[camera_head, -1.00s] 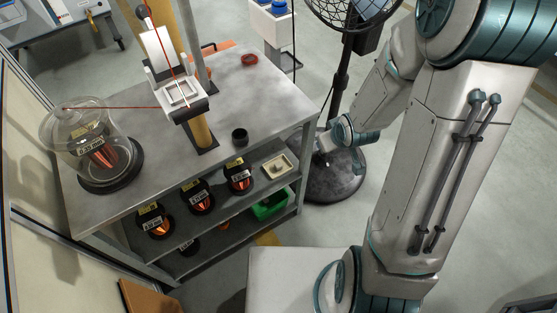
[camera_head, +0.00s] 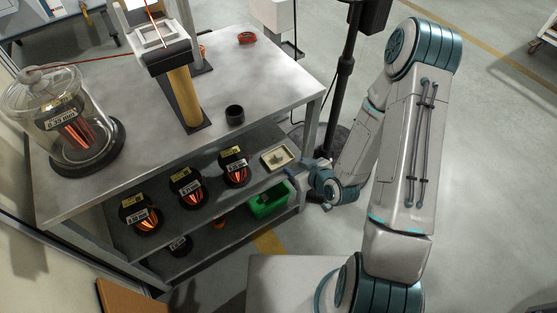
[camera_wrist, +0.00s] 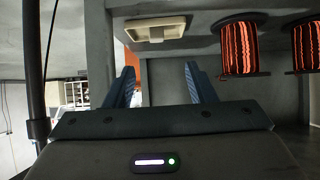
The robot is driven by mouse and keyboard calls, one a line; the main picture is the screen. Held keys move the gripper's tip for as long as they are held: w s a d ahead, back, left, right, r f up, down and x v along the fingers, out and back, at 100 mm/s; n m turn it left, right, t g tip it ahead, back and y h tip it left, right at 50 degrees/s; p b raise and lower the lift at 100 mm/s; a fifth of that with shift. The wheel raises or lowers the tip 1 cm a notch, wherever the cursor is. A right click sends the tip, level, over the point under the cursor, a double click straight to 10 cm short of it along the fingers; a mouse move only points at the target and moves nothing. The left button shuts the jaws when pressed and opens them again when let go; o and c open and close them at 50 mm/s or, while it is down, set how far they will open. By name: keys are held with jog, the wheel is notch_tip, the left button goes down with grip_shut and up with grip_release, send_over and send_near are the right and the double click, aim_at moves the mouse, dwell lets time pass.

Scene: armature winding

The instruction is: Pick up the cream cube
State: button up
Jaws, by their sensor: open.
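A shallow cream tray (camera_head: 267,153) lies on the upper shelf under the bench top, at its right end. A small pale block (camera_head: 280,158) sits inside it; it is too small to tell clearly whether this is the cream cube. The wrist view shows the tray (camera_wrist: 130,31) beyond the fingers, near the top, with a small pale lump (camera_wrist: 156,35) at it. My gripper (camera_wrist: 160,75) is open, with nothing between its two blue fingers. In the head view my gripper (camera_head: 313,172) is just right of the tray, at the shelf's end.
Copper wire spools (camera_head: 187,187) stand on the same shelf left of the tray, and also show in the wrist view (camera_wrist: 240,48). A green bin (camera_head: 268,200) is below. The bench top (camera_head: 280,90) is above, and a black fan pole (camera_head: 343,80) rises behind my arm.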

aim_at(279, 155)
jog(key=b+x, duration=0.2)
jog(key=x, duration=0.5)
jog(key=shift+a+b, duration=0.1)
jog(key=shift+b, duration=0.3)
jog(key=shift+w+d+b+x, duration=0.15)
jog(key=shift+b+x, duration=0.25)
jog(key=shift+x, duration=0.95)
jog(key=shift+w+d+b+x, duration=0.1)
jog(key=shift+b+x, duration=0.25)
jog(key=shift+x, duration=1.05)
jog(key=shift+r, duration=0.1)
jog(key=c, duration=1.1)
